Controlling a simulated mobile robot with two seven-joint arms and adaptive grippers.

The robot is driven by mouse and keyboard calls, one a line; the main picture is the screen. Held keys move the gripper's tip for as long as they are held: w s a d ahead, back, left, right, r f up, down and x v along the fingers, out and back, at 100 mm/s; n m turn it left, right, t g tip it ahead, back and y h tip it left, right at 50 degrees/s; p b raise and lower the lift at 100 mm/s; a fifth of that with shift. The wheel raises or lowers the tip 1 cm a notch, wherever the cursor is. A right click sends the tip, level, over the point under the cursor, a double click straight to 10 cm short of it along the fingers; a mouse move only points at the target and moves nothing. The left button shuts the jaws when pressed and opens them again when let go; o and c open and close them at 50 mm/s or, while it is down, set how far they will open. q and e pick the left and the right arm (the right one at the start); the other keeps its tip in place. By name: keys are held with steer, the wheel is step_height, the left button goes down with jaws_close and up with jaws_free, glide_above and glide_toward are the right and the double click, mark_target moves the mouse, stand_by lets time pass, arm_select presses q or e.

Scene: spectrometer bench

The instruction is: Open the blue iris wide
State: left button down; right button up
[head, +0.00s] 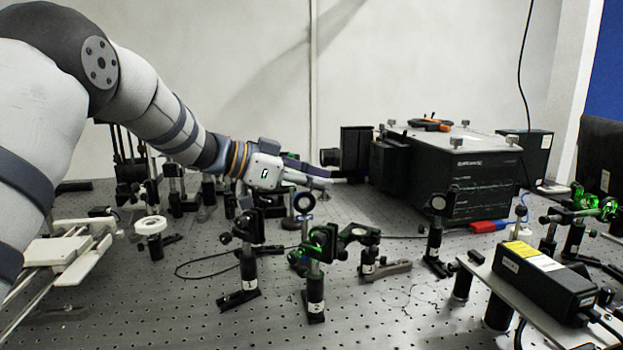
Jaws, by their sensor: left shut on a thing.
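The blue iris (304,202) shows in the head view as a small dark ring with a pale centre, on a post with a bluish part below it. It stands upright near the middle of the bench, just below my left gripper. My left gripper (322,178) reaches in from the left, with its fingers pointing right at the top of the iris. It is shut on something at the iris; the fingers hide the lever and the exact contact. How wide the aperture is cannot be told at this size. My right gripper is not in view.
A black spectrometer box (455,175) stands behind and right of the gripper. Several post-mounted optics crowd the front, including one with a green glow (316,240). A black laser box (545,275) sits at right front. A black cable (205,272) lies on the bench.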

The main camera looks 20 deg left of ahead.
arm_select(q)
steer(key=shift+w+d+f+g+y, duration=0.25)
steer(key=shift+d+f+g+y, duration=0.1)
steer(key=shift+g+y, duration=0.3)
steer(key=shift+y, duration=0.25)
steer(key=c, duration=1.6)
jaws_free()
steer(key=shift+c, duration=0.2)
steer(key=v, duration=1.2)
steer(key=shift+a, duration=0.1)
